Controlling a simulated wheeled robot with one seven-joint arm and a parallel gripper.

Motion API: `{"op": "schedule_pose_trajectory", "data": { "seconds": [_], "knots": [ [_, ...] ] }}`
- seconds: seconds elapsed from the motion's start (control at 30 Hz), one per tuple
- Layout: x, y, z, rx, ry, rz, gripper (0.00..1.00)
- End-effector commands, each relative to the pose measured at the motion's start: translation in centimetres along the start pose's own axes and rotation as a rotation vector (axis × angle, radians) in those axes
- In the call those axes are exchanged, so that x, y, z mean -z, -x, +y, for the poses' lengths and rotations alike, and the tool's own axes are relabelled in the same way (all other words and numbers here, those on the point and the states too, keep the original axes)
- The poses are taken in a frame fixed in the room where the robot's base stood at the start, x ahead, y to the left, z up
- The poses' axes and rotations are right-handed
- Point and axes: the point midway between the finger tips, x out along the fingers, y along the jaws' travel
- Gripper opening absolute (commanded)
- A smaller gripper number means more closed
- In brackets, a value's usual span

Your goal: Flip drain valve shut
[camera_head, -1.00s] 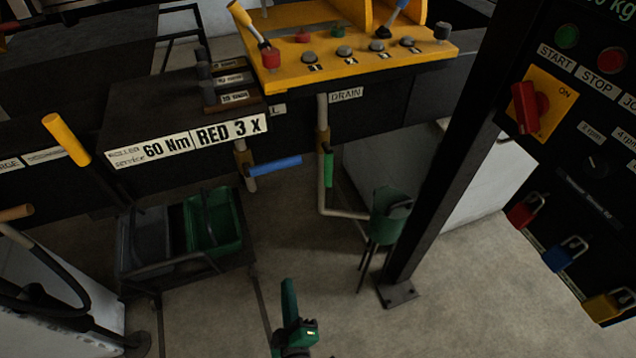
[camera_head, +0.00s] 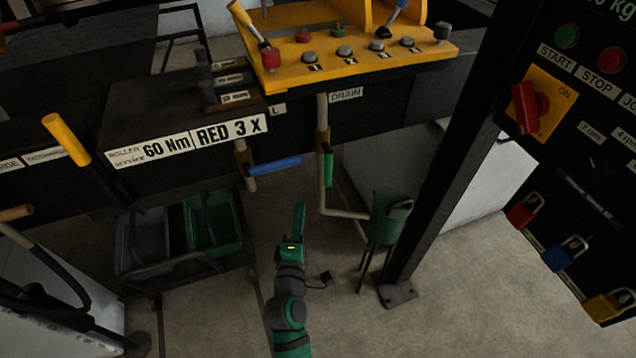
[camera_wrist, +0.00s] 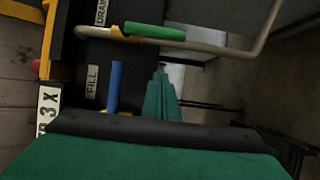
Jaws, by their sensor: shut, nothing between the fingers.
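The drain valve's green lever (camera_head: 328,168) hangs straight down along the beige pipe under the DRAIN label (camera_head: 346,95). In the wrist view the green lever (camera_wrist: 154,32) lies along the pipe (camera_wrist: 200,46), beneath the DRAIN label (camera_wrist: 101,14). My gripper (camera_head: 300,208) is shut and empty, below and left of the green lever in the head view and apart from it. In the wrist view my gripper (camera_wrist: 161,80) shows as green fingers between the blue lever and the grey background.
A blue lever (camera_head: 275,166) sticks out sideways on the neighbouring pipe, marked FILL (camera_wrist: 92,82) in the wrist view. A green funnel (camera_head: 390,215) stands under the drain pipe's end. A dark post (camera_head: 432,170) rises to its right. Bins (camera_head: 213,222) sit at left.

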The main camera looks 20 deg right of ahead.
Motion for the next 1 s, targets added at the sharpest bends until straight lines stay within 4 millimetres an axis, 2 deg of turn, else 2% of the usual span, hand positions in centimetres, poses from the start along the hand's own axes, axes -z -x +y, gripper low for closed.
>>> {"op": "schedule_pose_trajectory", "data": {
  "seconds": [0.13, 0.27, 0.77, 0.9, 1.0],
  "knots": [
    [0.0, -0.5, 0.0, -0.001, -0.001, 0.000, 0.00],
    [0.0, -1.9, 0.1, -0.001, -0.003, 0.000, 0.00],
    [0.0, -10.4, 0.1, -0.001, -0.003, 0.000, 0.00],
    [-2.2, -10.5, 0.0, 0.000, -0.003, -0.001, 0.00],
    [-3.0, -10.7, -0.1, 0.001, -0.002, 0.000, 0.00]
  ]
}}
